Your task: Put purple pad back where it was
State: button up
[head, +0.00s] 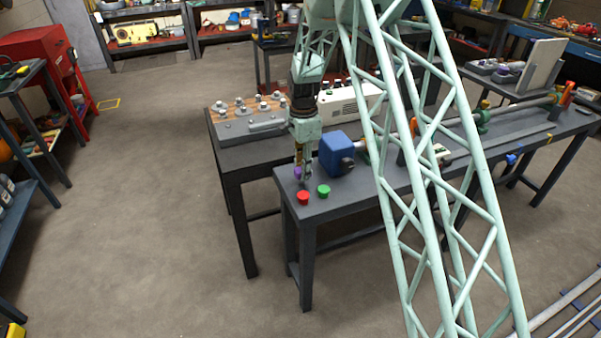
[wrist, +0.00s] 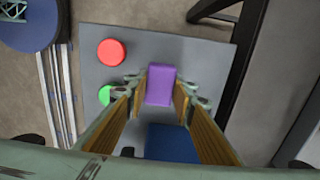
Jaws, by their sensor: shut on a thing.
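The purple pad (wrist: 160,85) is between the fingertips of my gripper (wrist: 160,90) in the wrist view, with a finger against each side. In the head view the purple pad (head: 297,173) shows small at the lower end of my gripper (head: 302,170), over the near left end of the dark bench (head: 330,200). My gripper is shut on the pad. I cannot tell whether the pad touches the bench top or is held just above it.
A red button (head: 303,197) and a green button (head: 323,190) stand on the bench close to my gripper. A blue motor (head: 336,153) is just to the right. A block with several knobs (head: 247,118) sits on the table behind. The bench's left edge is close.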

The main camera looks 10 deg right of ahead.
jog(key=shift+w+f, duration=0.15)
jog(key=shift+w, duration=1.5)
jog(key=shift+w, duration=0.25)
jog(key=shift+f+b, duration=0.55)
jog(key=shift+f, duration=1.25)
jog(key=shift+f, duration=0.15)
jog(key=o, duration=0.8)
jog(key=shift+o, duration=0.2)
notch_tip(320, 180, up, 12)
jog(key=p, duration=0.1)
jog(key=shift+p, duration=0.4)
